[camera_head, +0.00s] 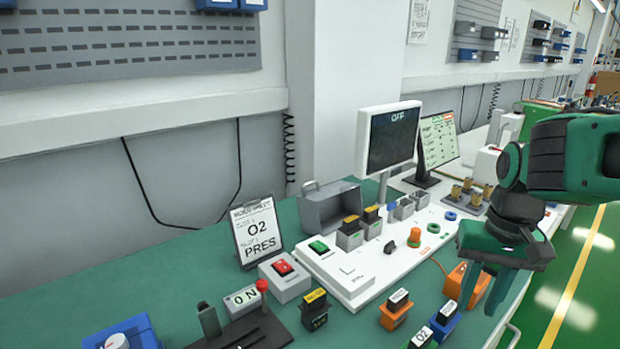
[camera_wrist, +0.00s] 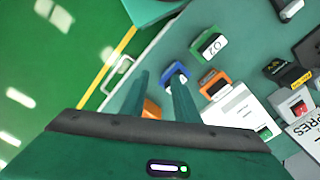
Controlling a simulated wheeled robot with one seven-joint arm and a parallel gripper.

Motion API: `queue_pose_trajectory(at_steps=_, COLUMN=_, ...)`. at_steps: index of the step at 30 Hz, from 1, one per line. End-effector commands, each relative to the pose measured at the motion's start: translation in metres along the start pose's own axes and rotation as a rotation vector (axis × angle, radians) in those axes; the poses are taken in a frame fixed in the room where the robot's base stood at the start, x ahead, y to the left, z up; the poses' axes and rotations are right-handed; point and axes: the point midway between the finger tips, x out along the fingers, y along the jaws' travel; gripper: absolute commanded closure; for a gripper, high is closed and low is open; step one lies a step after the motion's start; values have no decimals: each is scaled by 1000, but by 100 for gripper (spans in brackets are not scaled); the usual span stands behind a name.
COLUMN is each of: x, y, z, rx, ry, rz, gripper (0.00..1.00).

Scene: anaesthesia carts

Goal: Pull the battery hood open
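A grey box-shaped hood (camera_head: 333,207) with a small handle (camera_head: 309,186) stands at the back of the white console. I take it to be the battery hood; its hinge cannot be made out. Two grey holders with dark, yellow-topped blocks (camera_head: 350,229) stand in front of it, uncovered. My gripper (camera_head: 478,303) is at the right, above the bench's front edge, well apart from the hood. Its two fingers point down, spread with nothing between them. The wrist view shows the fingers (camera_wrist: 160,80) apart over the bench edge; the hood is not in that view.
A monitor reading OFF (camera_head: 392,138) stands right of the hood. An O2 PRES sign (camera_head: 256,232) stands at left. Orange (camera_head: 395,312) and blue holders with labelled blocks line the bench front. An orange knob (camera_head: 414,237) rises from the console. Green floor lies at right.

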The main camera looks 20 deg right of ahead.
Motion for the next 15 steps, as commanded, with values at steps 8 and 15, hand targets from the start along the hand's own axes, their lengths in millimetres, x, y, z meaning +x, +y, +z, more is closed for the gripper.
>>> queue_pose_trajectory(at_steps=8, x=-59, y=-81, z=-108, rx=170, ry=70, rz=-42, gripper=72)
queue_pose_trajectory(at_steps=15, x=-101, y=-178, z=-191, rx=320, ry=112, rz=-115, gripper=72)
